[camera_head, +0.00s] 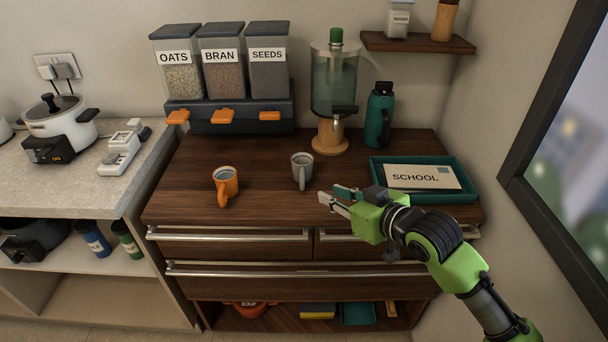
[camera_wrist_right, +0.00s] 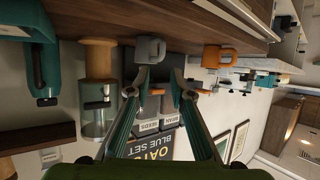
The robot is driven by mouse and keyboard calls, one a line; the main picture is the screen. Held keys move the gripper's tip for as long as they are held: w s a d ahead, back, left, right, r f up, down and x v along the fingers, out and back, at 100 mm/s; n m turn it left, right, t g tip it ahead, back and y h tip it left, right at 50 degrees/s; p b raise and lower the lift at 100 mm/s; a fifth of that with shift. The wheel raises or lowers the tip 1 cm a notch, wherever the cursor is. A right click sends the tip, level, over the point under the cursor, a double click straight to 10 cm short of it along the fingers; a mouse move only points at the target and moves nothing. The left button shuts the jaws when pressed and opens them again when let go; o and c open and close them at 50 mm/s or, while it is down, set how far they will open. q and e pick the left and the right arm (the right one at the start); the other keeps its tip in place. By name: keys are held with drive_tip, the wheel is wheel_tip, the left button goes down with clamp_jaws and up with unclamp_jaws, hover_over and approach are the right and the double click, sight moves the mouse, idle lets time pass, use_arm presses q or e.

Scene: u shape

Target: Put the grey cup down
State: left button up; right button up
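The grey cup (camera_head: 301,163) stands upright on the dark wooden dresser top (camera_head: 265,195), its handle toward me. My right gripper (camera_head: 331,193) is open and empty, just right of the cup and nearer me, apart from it. In the right wrist view, which is upside down, the grey cup (camera_wrist_right: 150,49) shows beyond the open fingertips (camera_wrist_right: 160,76), with nothing between them. My left gripper is not in view.
An orange mug (camera_head: 226,184) stands left of the grey cup. Behind are the cereal dispensers (camera_head: 230,113), a glass drink dispenser (camera_head: 334,85) and a teal bottle (camera_head: 379,115). A teal tray (camera_head: 465,190) holding a SCHOOL envelope (camera_head: 421,177) lies right.

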sight(303, 180)
drive_tip(key=x, duration=1.3)
drive_tip(key=shift+w+a+r+p, duration=0.15)
drive_tip(key=shift+a+p, duration=0.15)
drive_tip(key=shift+a, duration=0.05)
drive_tip(key=shift+c, duration=0.4)
clamp_jaws()
